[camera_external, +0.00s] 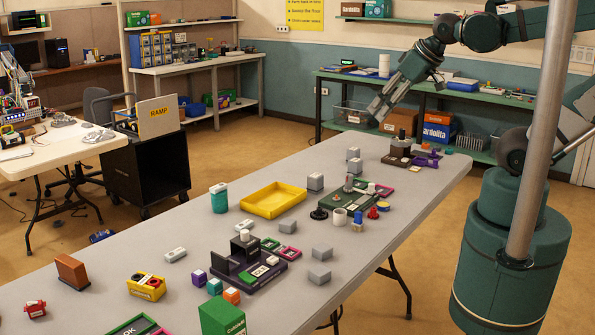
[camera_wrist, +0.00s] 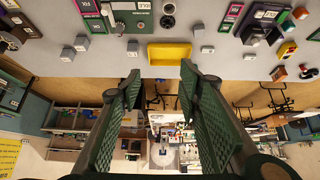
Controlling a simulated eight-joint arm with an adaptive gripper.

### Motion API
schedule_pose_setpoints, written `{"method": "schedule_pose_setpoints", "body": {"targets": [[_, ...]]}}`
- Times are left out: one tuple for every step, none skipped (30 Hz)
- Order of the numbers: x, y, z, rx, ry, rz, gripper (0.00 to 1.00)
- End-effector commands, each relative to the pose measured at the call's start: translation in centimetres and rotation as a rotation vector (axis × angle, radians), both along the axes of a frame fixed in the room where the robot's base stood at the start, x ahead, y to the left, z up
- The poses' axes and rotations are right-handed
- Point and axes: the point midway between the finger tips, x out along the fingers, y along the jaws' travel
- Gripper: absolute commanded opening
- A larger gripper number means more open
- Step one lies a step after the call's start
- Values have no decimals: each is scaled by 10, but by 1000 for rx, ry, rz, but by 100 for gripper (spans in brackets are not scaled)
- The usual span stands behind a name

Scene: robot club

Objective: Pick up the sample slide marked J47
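I cannot read J47 on any piece. Candidate small labelled plates in the external view are a green-edged one (camera_external: 270,243) and a pink-edged one (camera_external: 290,253) beside the near dark station (camera_external: 248,278). Another pink-edged plate (camera_external: 384,190) lies beside the middle green station (camera_external: 330,201). A pink-edged plate (camera_wrist: 230,14) also shows at the top of the wrist view, its marking unclear. My gripper (camera_external: 379,107) is high above the table's far end, clear of everything. In the wrist view my gripper (camera_wrist: 160,72) is open, with nothing between its fingers.
A yellow tray (camera_external: 273,200) sits mid-table, with several grey blocks (camera_external: 316,182) around it. A far dark station (camera_external: 400,158) stands at the table's far end. A teal jar (camera_external: 219,198), a green box (camera_external: 222,317) and a brown block (camera_external: 72,271) stand nearer.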

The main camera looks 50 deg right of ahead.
Motion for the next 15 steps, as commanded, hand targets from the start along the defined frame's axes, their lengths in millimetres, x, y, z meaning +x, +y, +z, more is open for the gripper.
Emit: {"method": "schedule_pose_setpoints", "body": {"targets": [[0, 0, 0, 0, 0, 0, 35], [0, 0, 0, 0, 0, 0, 35], [0, 0, 0, 0, 0, 0, 35], [0, 0, 0, 0, 0, 0, 35], [0, 0, 0, 0, 0, 0, 35], [0, 0, 0, 0, 0, 0, 35], [0, 0, 0, 0, 0, 0, 35], [0, 0, 0, -1, 0, 1, 35], [0, 0, 0, -1, 1, 2, 35], [1, 0, 0, -1, 1, 3, 35], [1, 1, 0, -3, 2, 5, 35], [2, 1, 0, -5, 4, 9, 35], [3, 1, 1, -7, 5, 13, 35], [5, 2, 1, -9, 7, 17, 35], [7, 3, 1, -12, 10, 23, 35]]}}
